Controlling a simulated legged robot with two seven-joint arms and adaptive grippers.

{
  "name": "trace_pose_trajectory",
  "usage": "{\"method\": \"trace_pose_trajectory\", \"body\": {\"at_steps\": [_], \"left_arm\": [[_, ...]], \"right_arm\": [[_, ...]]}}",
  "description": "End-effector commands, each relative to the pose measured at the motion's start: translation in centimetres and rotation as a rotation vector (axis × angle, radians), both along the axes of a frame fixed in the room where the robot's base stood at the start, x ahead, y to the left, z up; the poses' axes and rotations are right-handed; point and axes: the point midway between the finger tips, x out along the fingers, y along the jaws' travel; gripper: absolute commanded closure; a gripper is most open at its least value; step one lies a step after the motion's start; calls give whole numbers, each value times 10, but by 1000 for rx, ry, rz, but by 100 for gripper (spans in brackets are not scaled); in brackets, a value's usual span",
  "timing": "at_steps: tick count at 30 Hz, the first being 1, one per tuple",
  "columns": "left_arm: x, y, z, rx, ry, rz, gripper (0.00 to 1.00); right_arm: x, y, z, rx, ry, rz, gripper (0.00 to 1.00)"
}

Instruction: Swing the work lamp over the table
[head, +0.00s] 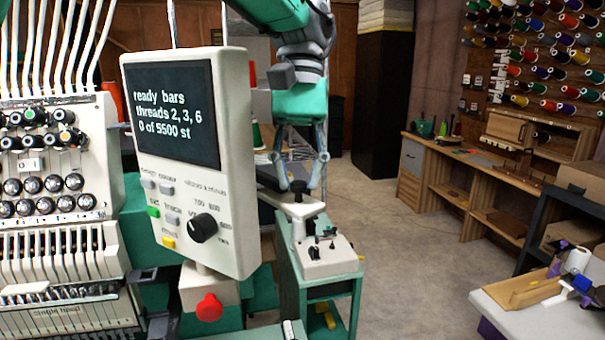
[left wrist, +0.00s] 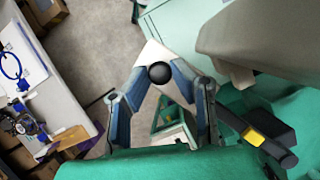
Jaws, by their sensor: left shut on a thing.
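A pale flat bar with a black ball knob (head: 299,187) stands on a short post above a white box on the teal cart; I take it for the work lamp, but cannot be sure. My left gripper (head: 297,189) reaches down from above and is shut on the knob, one finger on each side. In the left wrist view the knob (left wrist: 160,73) sits between the blue fingertips (left wrist: 158,78), with the pale bar (left wrist: 155,55) beyond it. The table (head: 555,308) has a light top and is at the lower right. My right gripper is not in view.
A control panel (head: 185,160) on the embroidery machine stands close left of my left arm, with a red knob (head: 209,307) below. The teal cart (head: 318,295) carries the white box (head: 325,258). Grey floor (head: 400,250) is clear between cart and table. A wooden holder (head: 530,289) sits on the table.

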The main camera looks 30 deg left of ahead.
Motion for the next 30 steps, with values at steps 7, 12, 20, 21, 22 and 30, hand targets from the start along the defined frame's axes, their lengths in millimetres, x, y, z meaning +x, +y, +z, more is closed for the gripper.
{"method": "trace_pose_trajectory", "body": {"at_steps": [7, 12, 20, 21, 22, 30], "left_arm": [[-1, -2, -1, -2, 0, -2, 100], [-1, -1, -1, -2, -1, -2, 59], [0, 2, 2, -3, -2, -2, 59], [1, 3, 5, -4, -2, -1, 59], [2, 4, 8, -4, -3, -1, 59], [23, 12, 57, -3, -4, 0, 59]], "right_arm": [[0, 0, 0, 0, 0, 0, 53], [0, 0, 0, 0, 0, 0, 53], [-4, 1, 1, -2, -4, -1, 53], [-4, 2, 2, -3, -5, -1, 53], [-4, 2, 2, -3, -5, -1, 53], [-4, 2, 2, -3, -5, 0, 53]]}}
